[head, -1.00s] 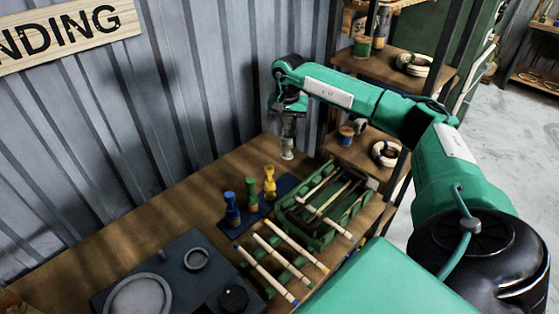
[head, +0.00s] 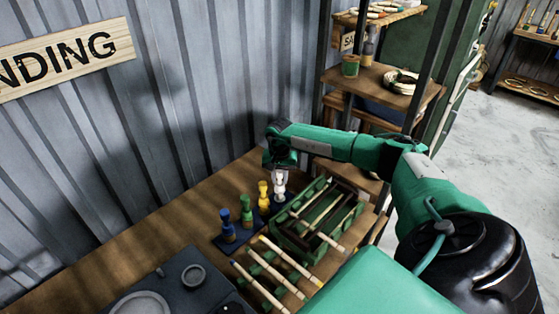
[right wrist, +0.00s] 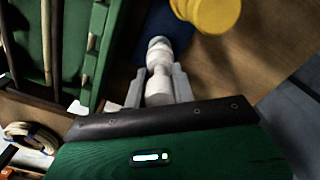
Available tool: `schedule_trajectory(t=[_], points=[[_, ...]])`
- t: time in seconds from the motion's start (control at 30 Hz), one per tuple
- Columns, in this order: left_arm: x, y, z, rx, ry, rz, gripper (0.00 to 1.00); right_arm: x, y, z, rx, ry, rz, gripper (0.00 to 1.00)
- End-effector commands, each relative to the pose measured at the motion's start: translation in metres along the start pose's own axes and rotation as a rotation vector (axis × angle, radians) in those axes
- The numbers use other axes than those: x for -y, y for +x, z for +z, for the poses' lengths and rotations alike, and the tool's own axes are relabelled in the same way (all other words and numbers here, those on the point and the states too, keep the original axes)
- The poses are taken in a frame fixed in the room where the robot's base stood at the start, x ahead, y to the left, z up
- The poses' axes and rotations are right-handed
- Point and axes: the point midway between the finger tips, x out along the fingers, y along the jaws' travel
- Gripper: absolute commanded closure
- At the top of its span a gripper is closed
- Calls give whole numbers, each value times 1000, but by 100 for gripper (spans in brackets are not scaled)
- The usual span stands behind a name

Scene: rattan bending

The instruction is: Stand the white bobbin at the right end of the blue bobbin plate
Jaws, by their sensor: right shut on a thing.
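The white bobbin (head: 280,190) is upright at the right end of the blue bobbin plate (head: 247,231), beside the yellow bobbin (head: 264,197). I cannot tell whether its base touches the plate. My right gripper (head: 279,174) is shut on its upper part from above. In the right wrist view the white bobbin (right wrist: 159,50) sits between the two fingers (right wrist: 159,84), with the yellow bobbin (right wrist: 212,14) close by and apart from it. The green bobbin (head: 246,208) and the blue bobbin (head: 227,226) stand further left on the plate. My left gripper is out of view.
A green crate (head: 292,243) with rattan sticks stands close to the right of the plate. More sticks lie on a green rack (head: 268,272) in front. A dark grey device (head: 165,300) is at the lower left. The corrugated wall rises behind; bare table lies left of the plate.

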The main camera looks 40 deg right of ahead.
Motion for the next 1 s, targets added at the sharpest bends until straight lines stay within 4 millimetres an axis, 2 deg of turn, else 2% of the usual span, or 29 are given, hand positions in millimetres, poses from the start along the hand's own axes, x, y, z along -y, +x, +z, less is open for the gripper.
schedule_trajectory(t=[0.2,0.23,0.33,0.7,0.77,1.0], points=[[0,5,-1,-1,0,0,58,0,4,0,0,0,-1,100],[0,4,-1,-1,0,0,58,0,3,0,0,0,0,71],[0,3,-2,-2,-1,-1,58,0,2,0,0,0,0,53],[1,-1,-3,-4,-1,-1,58,0,-2,0,0,0,-1,53],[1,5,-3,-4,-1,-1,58,1,-6,-1,-3,0,-3,53],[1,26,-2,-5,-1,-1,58,1,-54,-1,-5,-1,-4,53]])
